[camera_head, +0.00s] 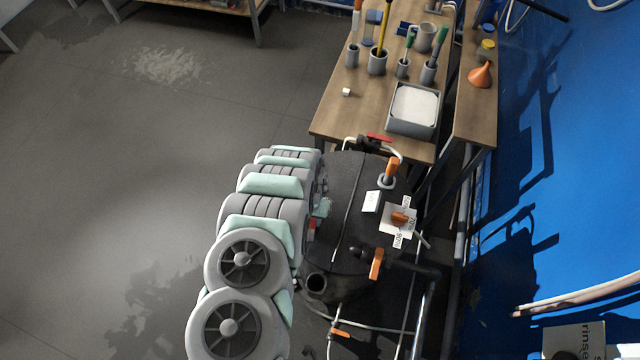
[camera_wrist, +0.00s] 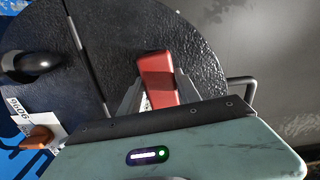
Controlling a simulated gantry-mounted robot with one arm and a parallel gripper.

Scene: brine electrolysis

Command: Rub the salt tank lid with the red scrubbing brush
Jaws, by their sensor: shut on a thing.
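The salt tank lid is the dark, pebbled round top (camera_head: 345,215) of the tank beneath my arm, with a thin seam across it. It fills much of the wrist view (camera_wrist: 215,60). The red scrubbing brush (camera_wrist: 155,66) is a red block between my two grey fingers. My gripper (camera_wrist: 157,92) is shut on it, over the lid near its rim. In the head view my gripper (camera_head: 319,210) is mostly hidden by my arm, with only a small red patch beside it. The brush's underside is hidden, so I cannot tell whether it touches the lid.
A black knob (camera_wrist: 38,62), orange handles (camera_head: 376,263) and white labels (camera_head: 371,201) stand on the tank top. A wooden bench (camera_head: 335,115) behind holds a grey tray (camera_head: 411,128) and cups of tools. A blue wall is right; open floor is left.

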